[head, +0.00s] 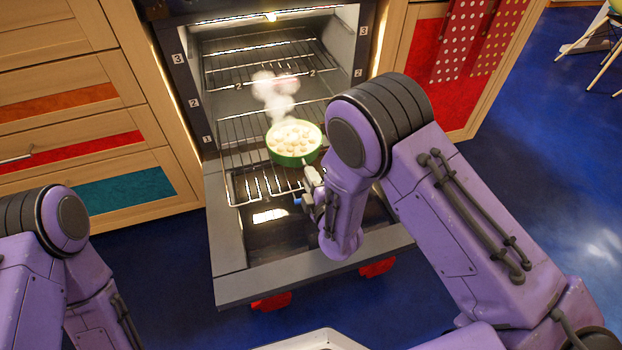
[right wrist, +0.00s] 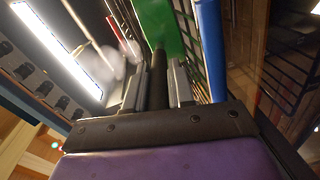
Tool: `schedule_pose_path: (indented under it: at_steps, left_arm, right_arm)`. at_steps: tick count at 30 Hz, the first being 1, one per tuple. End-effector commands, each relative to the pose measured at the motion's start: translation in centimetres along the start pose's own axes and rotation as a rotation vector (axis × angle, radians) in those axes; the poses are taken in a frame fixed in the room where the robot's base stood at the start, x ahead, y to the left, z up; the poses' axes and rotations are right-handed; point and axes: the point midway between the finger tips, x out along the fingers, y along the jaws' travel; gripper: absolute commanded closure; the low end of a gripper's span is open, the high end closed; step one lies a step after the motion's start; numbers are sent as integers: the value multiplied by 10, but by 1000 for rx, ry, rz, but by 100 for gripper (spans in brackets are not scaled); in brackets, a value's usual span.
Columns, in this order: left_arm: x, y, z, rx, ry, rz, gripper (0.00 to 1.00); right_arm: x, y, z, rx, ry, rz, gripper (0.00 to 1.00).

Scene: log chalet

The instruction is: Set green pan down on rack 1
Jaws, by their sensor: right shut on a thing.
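The green pan (head: 308,156) holds several pale round pieces and steams. It is over rack 1 (head: 238,171), the lowest rack, which sticks out of the open oven above the lowered door. I cannot tell whether the pan's base touches the wires. My right gripper (head: 312,190) is at the pan's near side, shut on its handle. In the right wrist view the dark handle (right wrist: 158,82) lies between the two fingers (right wrist: 157,92), with the green pan (right wrist: 155,25) beyond. My left arm shows at the lower left, but its gripper is out of view.
Rack 2 (head: 300,83) and the higher racks stay inside the lit oven. The lowered oven door (head: 232,285) lies below rack 1. Wooden drawers (head: 75,130) stand at left; towels (head: 455,45) hang on the cabinet at right.

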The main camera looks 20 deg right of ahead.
Motion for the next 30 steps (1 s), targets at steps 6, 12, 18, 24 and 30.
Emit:
schedule_pose_path:
  at_steps: [6, 12, 18, 24, 30]
  left_arm:
    - [0, 0, 0, 0, 0, 0, 100]
    - [-1, 0, 0, 0, -1, 0, 100]
    - [-12, -1, -5, 0, 1, 0, 100]
    - [-18, -2, -9, 1, 3, 0, 100]
    - [-18, -2, -9, 2, 3, 0, 100]
  right_arm:
    - [1, 2, 0, 1, 0, 5, 47]
    - [-2, -2, 0, -2, 1, -5, 47]
    - [-35, 2, -1, -5, 3, -6, 47]
    - [-81, 2, 0, 0, 0, -2, 47]
    - [-104, 1, 0, 0, 0, 2, 47]
